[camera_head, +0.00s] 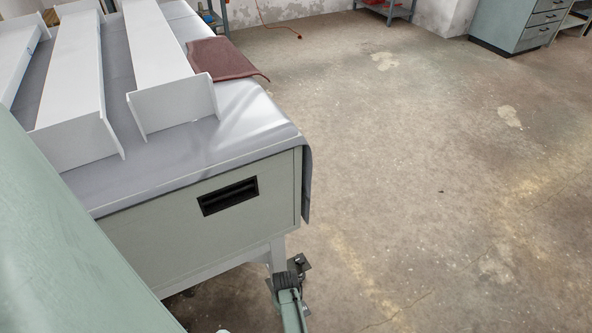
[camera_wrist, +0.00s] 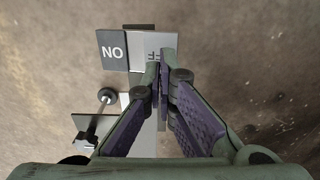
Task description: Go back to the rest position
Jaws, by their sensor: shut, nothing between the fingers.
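In the wrist view, my gripper (camera_wrist: 160,78) is shut and empty, its purple-padded fingers together. Beyond the fingertips is a small switch panel with a dark plate (camera_wrist: 112,51) and a light plate (camera_wrist: 142,50). The dark plate's lettering reads "NO" as seen here, likely "ON" upside down. The light plate shows part of "OFF", the rest hidden by my fingers. Whether the fingertips touch it I cannot tell. A rod with a round dark knob (camera_wrist: 105,95) stands left of the fingers. In the head view, part of my green arm shows at the bottom, below the table corner.
A table (camera_head: 230,145) with a grey cover fills the upper left. White channel-shaped pieces (camera_head: 165,70) and a brown cloth (camera_head: 215,58) lie on it. Its front panel has a black recess (camera_head: 228,195). The concrete floor at right is clear up to a green cabinet (camera_head: 515,25).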

